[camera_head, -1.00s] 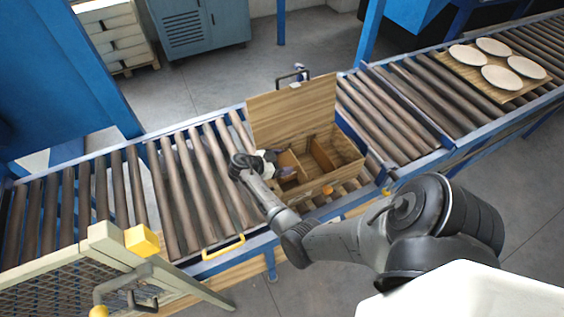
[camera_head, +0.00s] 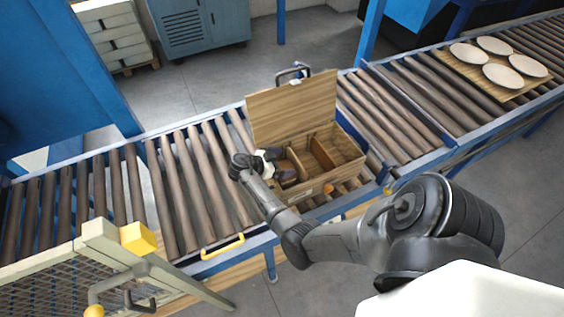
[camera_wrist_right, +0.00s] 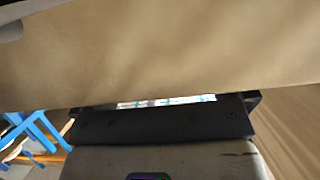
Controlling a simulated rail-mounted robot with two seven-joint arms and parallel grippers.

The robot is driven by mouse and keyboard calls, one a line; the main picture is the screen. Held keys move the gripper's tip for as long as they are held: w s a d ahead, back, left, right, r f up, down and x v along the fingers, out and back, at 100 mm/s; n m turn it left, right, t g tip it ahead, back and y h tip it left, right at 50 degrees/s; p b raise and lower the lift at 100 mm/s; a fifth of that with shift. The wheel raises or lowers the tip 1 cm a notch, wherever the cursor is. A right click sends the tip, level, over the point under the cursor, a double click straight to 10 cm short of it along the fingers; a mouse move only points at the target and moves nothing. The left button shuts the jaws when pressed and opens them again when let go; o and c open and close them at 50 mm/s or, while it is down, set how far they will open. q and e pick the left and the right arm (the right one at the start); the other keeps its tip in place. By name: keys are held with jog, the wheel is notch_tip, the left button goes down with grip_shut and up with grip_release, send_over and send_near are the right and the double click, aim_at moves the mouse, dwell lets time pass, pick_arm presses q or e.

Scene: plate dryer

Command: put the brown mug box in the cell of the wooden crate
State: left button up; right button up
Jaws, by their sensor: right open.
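The wooden crate (camera_head: 345,153) stands on the roller conveyor with its lid (camera_head: 292,110) raised at the back. Thin wooden dividers (camera_head: 322,153) part its inside into cells. My right gripper (camera_head: 284,172) is open and reaches down into the crate's left part. In the right wrist view a plain brown surface (camera_wrist_right: 160,50) fills the top, close in front of the gripper. It may be the brown mug box, but I cannot tell it surely from crate wood. In the head view the gripper and wrist hide most of that left cell. My left gripper is not in view.
Bare rollers (camera_head: 190,185) lie left of the crate. A wooden board (camera_head: 470,75) with several pale plates (camera_head: 502,76) sits far right on the conveyor. A mesh guard with a yellow block (camera_head: 138,238) stands at the front left.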

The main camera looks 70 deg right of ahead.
jog(key=shift+r, duration=0.1)
jog(key=shift+r+p, duration=0.25)
jog(key=shift+p, duration=0.2)
jog(key=shift+r+p, duration=0.4)
jog(key=shift+p, duration=0.05)
jog(key=b+v, duration=0.2)
jog(key=v, duration=0.9)
jog(key=s+f+n+t, duration=0.1)
jog(key=n, duration=0.1)
jog(key=s+f+n+t, duration=0.1)
jog(key=s+n, duration=0.1)
jog(key=s+a+f+n+t, duration=0.1)
jog(key=n, duration=0.1)
jog(key=shift+s+f+t, duration=0.2)
jog(key=shift+f+t, duration=0.15)
jog(key=shift+t, duration=0.05)
jog(key=s+a+n+t+y, duration=0.4)
jog(key=s+a+n, duration=0.4)
jog(key=a+n, duration=0.3)
jog(key=s+a+n+t+y, duration=0.5)
jog(key=s+a+n, duration=0.3)
jog(key=a+n, duration=0.3)
jog(key=a+r+y, duration=0.1)
jog(key=a, duration=0.2)
jog(key=shift+s+a+n, duration=0.2)
jog(key=shift+a+n, duration=0.05)
jog(key=shift+n, duration=0.15)
